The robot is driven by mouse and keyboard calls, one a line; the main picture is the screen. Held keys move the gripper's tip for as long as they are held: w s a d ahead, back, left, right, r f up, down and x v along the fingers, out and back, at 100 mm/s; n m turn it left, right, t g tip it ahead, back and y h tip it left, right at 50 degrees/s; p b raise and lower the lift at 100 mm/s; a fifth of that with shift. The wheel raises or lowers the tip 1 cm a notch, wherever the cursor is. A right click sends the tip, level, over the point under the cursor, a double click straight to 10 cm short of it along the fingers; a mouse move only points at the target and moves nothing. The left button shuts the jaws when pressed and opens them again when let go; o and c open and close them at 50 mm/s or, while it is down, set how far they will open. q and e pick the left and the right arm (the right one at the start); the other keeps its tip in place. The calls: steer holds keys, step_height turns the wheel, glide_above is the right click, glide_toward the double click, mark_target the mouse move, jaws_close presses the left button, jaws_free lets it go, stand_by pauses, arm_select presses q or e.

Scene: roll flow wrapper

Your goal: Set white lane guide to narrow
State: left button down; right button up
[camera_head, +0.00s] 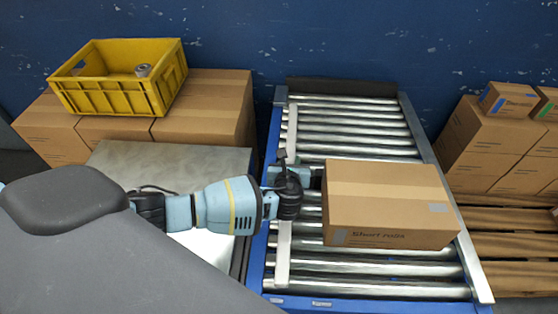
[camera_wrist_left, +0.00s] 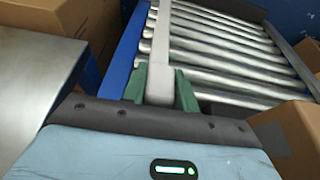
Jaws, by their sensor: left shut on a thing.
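The white lane guide (camera_head: 284,255) is a long pale bar lying lengthwise along the left side of the roller conveyor (camera_head: 345,291). My left gripper (camera_head: 288,185) reaches in from the left and is at the middle of the guide, covering part of it. In the left wrist view the green fingers of the gripper (camera_wrist_left: 160,88) stand on both sides of the guide (camera_wrist_left: 161,45), shut on it. The guide runs on away from the fingers over the rollers. My right gripper is not in view.
A cardboard box (camera_head: 385,195) sits on the rollers just right of my left gripper. A metal-topped table (camera_head: 130,157) stands left of the conveyor. Behind it a yellow crate (camera_head: 112,95) rests on cartons. More cartons (camera_head: 490,140) and pallets are at the right.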

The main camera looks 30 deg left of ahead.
arm_select(q)
steer(key=shift+w+d, duration=0.1)
steer(key=shift+d, duration=0.15)
steer(key=c, duration=1.1)
jaws_free()
